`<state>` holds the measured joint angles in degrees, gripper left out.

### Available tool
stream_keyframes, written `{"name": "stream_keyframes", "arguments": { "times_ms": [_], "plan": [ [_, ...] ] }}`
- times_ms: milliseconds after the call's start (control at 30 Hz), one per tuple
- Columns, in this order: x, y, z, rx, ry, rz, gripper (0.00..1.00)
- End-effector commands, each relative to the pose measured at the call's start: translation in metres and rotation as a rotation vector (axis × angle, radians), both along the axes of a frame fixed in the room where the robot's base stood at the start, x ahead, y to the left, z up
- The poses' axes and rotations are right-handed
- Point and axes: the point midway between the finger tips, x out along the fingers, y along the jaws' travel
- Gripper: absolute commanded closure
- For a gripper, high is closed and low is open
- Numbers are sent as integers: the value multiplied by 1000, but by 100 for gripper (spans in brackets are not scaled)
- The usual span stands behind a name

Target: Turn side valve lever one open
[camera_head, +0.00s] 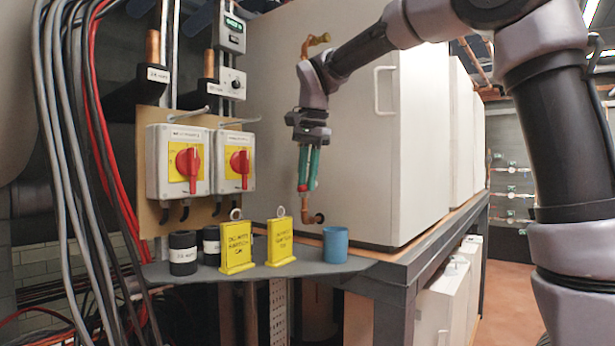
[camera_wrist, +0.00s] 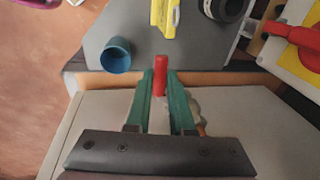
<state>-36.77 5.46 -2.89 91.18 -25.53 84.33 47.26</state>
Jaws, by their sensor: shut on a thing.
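The side valve's red lever (camera_wrist: 160,68) shows between the green fingers of my gripper (camera_wrist: 160,88) in the wrist view, with its red end sticking out past the fingertips. In the head view my gripper (camera_head: 307,182) points down at the copper valve pipe (camera_head: 306,211) on the side of the large white cabinet. The fingers are shut on the lever. Its pivot and the valve body are mostly hidden behind the fingers, so I cannot tell the lever's exact angle.
A blue cup (camera_head: 348,245) and two yellow signs (camera_head: 238,247) (camera_head: 280,242) stand on the grey shelf (camera_head: 310,266) below. Black cylinders (camera_head: 183,252) stand left of them. Two red rotary switches (camera_head: 188,165) (camera_head: 238,165) are on the left panel. The white cabinet (camera_head: 350,150) is close behind my gripper.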

Motion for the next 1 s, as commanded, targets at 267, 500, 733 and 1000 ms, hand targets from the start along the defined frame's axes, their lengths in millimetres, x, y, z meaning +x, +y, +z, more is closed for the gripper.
{"name": "stream_keyframes", "arguments": {
  "times_ms": [267, 500, 733, 1000],
  "plan": [
    [-4, 3, -15, -134, -173, 8, 100],
    [-3, 3, -31, -275, -353, 8, 100],
    [0, 0, -45, -408, -523, 7, 100],
    [6, -4, -59, -545, -697, 7, 100]
  ]
}}
